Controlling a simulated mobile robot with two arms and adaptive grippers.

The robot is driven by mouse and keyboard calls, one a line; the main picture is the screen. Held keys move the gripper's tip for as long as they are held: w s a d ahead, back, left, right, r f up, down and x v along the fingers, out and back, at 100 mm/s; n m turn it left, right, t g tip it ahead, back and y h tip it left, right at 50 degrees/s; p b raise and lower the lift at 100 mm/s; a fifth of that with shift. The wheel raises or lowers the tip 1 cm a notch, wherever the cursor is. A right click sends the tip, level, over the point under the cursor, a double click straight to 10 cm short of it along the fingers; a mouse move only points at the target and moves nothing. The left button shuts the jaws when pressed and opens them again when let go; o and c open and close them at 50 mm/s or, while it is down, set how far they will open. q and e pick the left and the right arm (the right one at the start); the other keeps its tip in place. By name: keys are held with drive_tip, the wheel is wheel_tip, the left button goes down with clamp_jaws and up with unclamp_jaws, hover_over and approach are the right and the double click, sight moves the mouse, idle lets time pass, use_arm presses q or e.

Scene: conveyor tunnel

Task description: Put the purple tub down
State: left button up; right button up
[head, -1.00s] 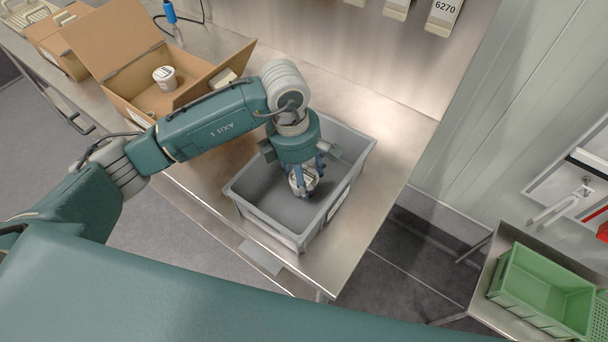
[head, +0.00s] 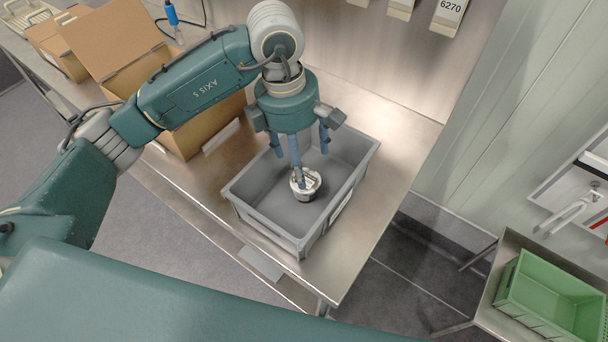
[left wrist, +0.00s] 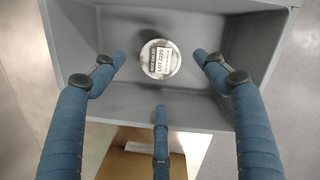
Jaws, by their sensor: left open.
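A small round tub (head: 308,191) stands upright on the floor of the grey crate (head: 264,222). It looks white to pale grey with a printed label on its lid; I see no purple on it. In the left wrist view the tub (left wrist: 160,59) lies between the fingertips, apart from them. My left gripper (head: 300,158) is open and empty, its three blue fingers spread above the tub, one overlapping it in the head view. My right gripper is not in view.
An open cardboard box (head: 196,132) stands left of the crate on the steel table (head: 385,195), partly behind my arm. A green crate (head: 549,297) stands at lower right. The crate floor around the tub is clear.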

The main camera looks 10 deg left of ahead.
use_arm(q)
drive_tip(key=r, duration=0.3)
drive_tip(key=shift+s+a+r+b, duration=0.1)
drive_tip(key=shift+a+r+b, duration=0.15)
drive_tip(key=shift+r+b, duration=0.15)
